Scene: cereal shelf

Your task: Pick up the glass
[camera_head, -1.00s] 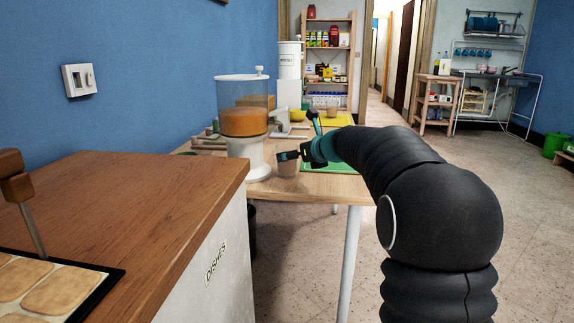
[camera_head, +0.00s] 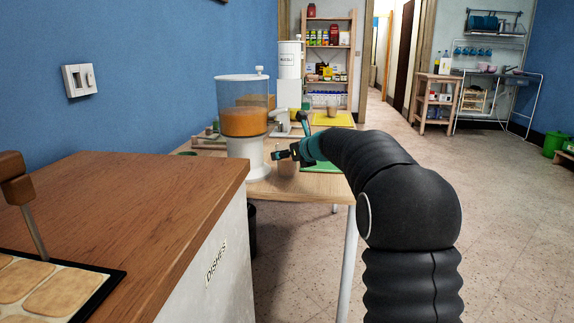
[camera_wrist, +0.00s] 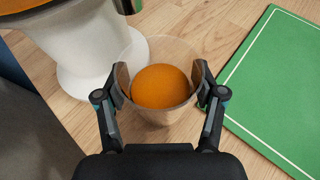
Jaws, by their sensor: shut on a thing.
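A clear glass (camera_wrist: 158,112) is between the two fingers of my gripper (camera_wrist: 162,84) in the wrist view. The fingers press on its sides near the upper part, and a rounded orange patch shows inside it or through it. In the head view the glass (camera_head: 287,169) is small, beside the foot of the cereal dispenser (camera_head: 243,121), with my gripper (camera_head: 283,155) at its rim. It looks upright. I cannot tell whether its base touches the table.
The dispenser's white foot (camera_wrist: 85,80) is close to the glass on the left. A green mat (camera_wrist: 281,95) lies to the right on the wooden table (camera_head: 310,186). A brown-topped counter (camera_head: 150,195) stands in the foreground left.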

